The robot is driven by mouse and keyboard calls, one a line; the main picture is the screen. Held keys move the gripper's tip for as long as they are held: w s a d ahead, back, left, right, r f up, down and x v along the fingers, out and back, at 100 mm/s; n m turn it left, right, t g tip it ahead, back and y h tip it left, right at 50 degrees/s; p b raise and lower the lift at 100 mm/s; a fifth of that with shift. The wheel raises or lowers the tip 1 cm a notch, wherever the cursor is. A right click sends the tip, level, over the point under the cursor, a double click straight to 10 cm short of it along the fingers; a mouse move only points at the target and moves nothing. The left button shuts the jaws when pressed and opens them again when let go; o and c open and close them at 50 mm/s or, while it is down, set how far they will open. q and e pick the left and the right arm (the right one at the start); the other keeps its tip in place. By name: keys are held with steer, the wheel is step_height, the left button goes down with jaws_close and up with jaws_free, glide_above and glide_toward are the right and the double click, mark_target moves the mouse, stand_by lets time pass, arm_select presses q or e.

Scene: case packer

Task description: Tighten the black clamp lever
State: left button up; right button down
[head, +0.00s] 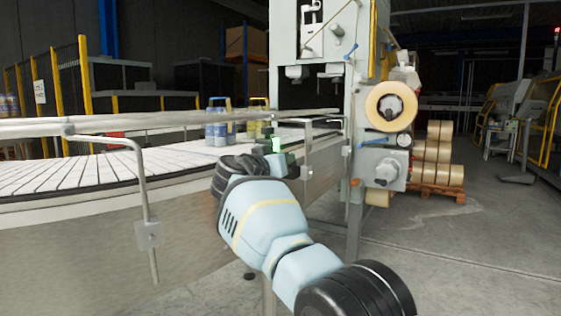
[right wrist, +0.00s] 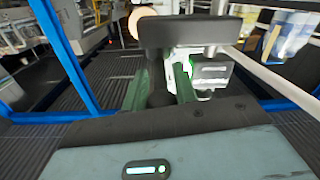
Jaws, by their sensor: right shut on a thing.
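My right arm reaches from the lower right to the conveyor's side in the head view. My right gripper (head: 284,160) is small and dark there, beside the guide rail's bracket. In the right wrist view the gripper (right wrist: 163,68) has its green-edged fingers close together, shut at a black bar across their tips. This bar looks like the black clamp lever (right wrist: 190,31). A grey metal clamp block (right wrist: 210,72) sits just right of the fingers. The lever cannot be made out in the head view, and the exact grip is partly hidden. My left gripper is not in view.
The conveyor (head: 75,175) with its guide rail (head: 150,122) runs along the left. Blue bottle packs (head: 220,128) stand on it. The packer machine (head: 325,60) with a tape roll (head: 390,106) rises behind my gripper. The floor at right is open, before a pallet of rolls (head: 437,190).

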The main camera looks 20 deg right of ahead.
steer(key=c, duration=1.1)
jaws_free()
steer(key=shift+w, duration=0.1)
steer(key=shift+a, duration=0.1)
steer(key=shift+v, duration=3.85)
